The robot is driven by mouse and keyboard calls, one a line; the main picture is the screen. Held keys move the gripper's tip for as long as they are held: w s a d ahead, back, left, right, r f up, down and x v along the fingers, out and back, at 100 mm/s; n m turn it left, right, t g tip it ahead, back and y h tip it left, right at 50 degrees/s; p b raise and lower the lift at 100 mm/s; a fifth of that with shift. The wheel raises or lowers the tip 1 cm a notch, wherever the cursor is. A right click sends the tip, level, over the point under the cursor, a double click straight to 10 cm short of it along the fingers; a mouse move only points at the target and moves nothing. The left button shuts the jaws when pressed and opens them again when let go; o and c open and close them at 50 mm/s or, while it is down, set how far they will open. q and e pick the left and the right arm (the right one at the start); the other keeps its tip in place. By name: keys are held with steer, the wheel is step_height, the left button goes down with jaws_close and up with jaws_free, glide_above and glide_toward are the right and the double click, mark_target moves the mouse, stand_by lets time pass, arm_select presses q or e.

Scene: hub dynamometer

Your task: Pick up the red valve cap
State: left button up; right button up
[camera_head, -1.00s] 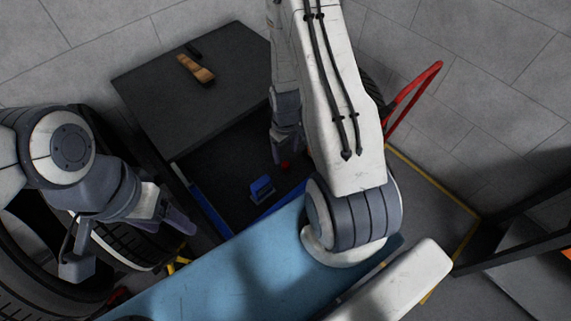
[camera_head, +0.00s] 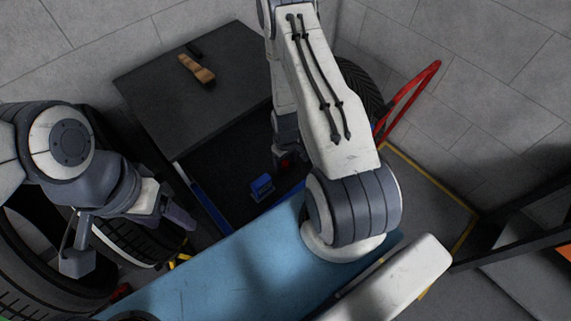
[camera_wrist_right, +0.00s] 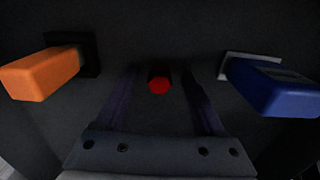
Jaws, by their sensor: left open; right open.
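The red valve cap (camera_wrist_right: 159,85) is a small round red end on a dark stem in the right wrist view. It lies between the two fingers of my right gripper (camera_wrist_right: 160,79), near the tips, with a gap on each side. That gripper is open, and I cannot tell the cap's exact depth relative to it. In the head view the cap (camera_head: 285,163) is a small red spot beside the right gripper's end, mostly hidden by it. My left gripper (camera_head: 128,238) is open and empty at the left, above the tires.
An orange block (camera_wrist_right: 42,74) and a blue block (camera_wrist_right: 272,86) flank the cap in the wrist view. The blue block (camera_head: 262,187) sits in a dark recess beside a black cabinet top (camera_head: 165,105). A light-blue surface (camera_head: 230,275) is in front. A red handle (camera_head: 412,97) stands right.

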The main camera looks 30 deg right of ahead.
jaws_close()
